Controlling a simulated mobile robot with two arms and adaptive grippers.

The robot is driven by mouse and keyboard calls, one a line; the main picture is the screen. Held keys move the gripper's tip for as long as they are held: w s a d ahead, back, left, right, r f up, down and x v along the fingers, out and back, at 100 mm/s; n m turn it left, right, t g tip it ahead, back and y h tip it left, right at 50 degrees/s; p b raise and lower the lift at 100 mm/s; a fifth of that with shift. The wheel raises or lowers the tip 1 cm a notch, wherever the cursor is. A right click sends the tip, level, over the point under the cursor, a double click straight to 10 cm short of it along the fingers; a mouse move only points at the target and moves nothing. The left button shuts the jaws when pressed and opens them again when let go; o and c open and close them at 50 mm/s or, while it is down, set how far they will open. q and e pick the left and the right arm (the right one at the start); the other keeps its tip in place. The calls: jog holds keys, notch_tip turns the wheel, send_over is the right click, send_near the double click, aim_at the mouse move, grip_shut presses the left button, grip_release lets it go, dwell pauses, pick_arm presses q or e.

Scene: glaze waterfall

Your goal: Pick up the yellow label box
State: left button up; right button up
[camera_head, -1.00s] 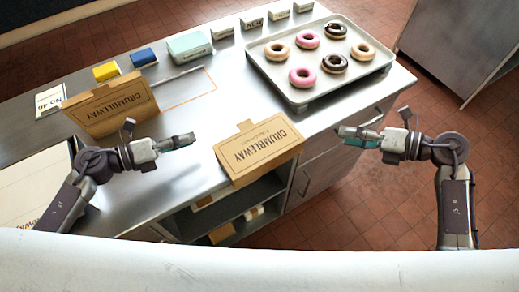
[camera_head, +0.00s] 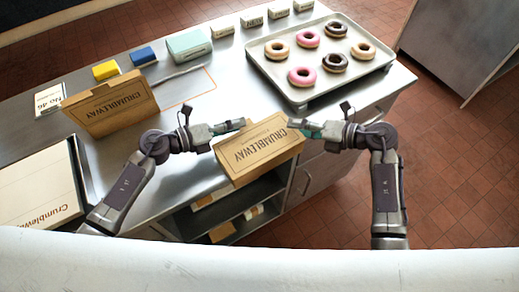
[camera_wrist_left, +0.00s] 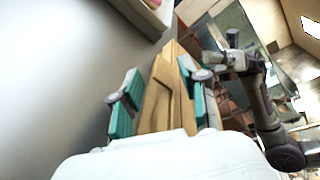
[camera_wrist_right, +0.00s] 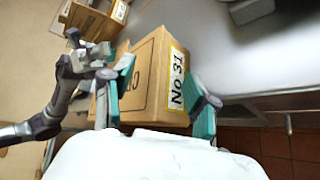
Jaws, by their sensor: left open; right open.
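A brown cardboard box (camera_head: 262,152) printed "CRUMBLEWAY" stands at the table's front edge in the head view. In the right wrist view the box (camera_wrist_right: 146,78) shows a white label with a yellow border reading "No 31" (camera_wrist_right: 177,78) on its end. My left gripper (camera_head: 240,126) is open at the box's left side, its fingers on either side of the box (camera_wrist_left: 160,98) in the left wrist view. My right gripper (camera_head: 301,127) is open at the right end, its fingers flanking the box in the right wrist view. Whether the fingers touch it is unclear.
A second Crumbleway box (camera_head: 112,103) stands further left, near a "No 46" card (camera_head: 49,98). A flat white box (camera_head: 40,188) lies at left. A tray (camera_head: 283,92) of donuts sits at right. Small yellow, blue and pale boxes line the back edge.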

pick_arm(q)
jog(key=shift+d, duration=0.1)
jog(key=shift+c, duration=0.4)
pick_arm(e)
jog(key=shift+c, duration=0.3)
pick_arm(q)
grip_shut()
pick_arm(e)
jog(key=c, duration=0.8)
jog(key=shift+a, duration=0.1)
grip_shut()
jog(key=shift+s, duration=0.1)
pick_arm(q)
jog(key=shift+d, duration=0.1)
pick_arm(e)
jog(key=shift+a+f, duration=0.1)
